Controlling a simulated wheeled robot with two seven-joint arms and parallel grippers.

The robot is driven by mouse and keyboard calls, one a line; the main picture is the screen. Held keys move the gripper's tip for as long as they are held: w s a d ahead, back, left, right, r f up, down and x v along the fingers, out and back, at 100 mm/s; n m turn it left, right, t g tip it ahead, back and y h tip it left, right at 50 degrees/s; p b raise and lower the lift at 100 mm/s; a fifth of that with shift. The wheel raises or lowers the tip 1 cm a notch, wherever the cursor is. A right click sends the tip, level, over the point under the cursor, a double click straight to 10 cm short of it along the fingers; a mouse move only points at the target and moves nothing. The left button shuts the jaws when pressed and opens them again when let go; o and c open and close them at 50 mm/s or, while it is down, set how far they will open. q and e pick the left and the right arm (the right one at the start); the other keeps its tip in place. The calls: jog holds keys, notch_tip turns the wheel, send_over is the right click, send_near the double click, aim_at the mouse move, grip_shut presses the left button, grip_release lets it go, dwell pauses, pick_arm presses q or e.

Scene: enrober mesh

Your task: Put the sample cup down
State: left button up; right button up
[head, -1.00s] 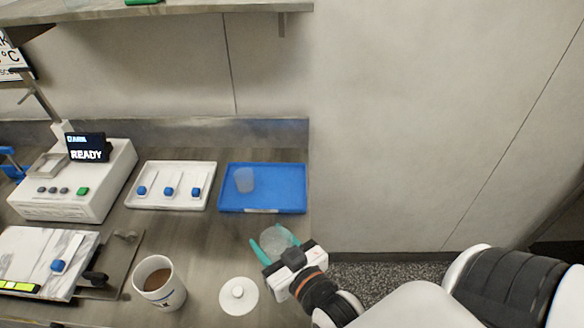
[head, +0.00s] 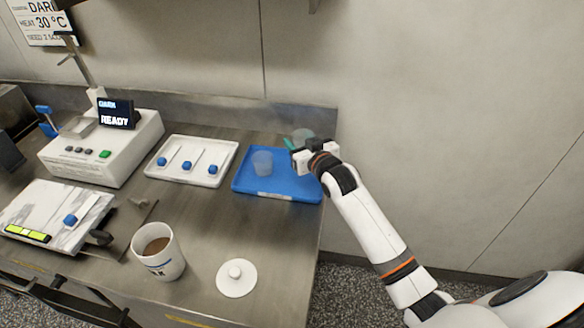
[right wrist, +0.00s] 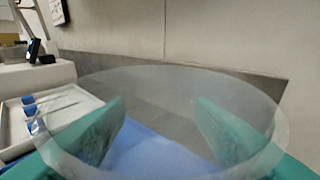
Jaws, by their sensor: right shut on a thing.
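My right gripper (head: 298,141) is shut on a clear sample cup (head: 304,135), at the back right corner of the blue tray (head: 290,191). In the right wrist view the held cup's wide rim (right wrist: 180,75) shows between the green fingertips, with the blue tray below it. The cup looks upright and above the tray; the gap beneath it is hard to judge. A second clear cup (head: 262,163) stands in the tray's left half. My left gripper is not in view.
Left of the blue tray is a white tray (head: 186,178) with several blue-ended tools. A white machine (head: 90,157) reads READY. A coffee mug (head: 158,262) and a white lid (head: 236,278) stand at the front. The tray's right half looks free; the wall is close behind.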

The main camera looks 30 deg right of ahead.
notch_tip(320, 180, down, 7)
jog(key=shift+f, duration=0.1)
jog(key=shift+a, duration=0.1)
dwell(0.3)
jog(key=shift+f, duration=0.5)
jog(key=shift+s, duration=0.1)
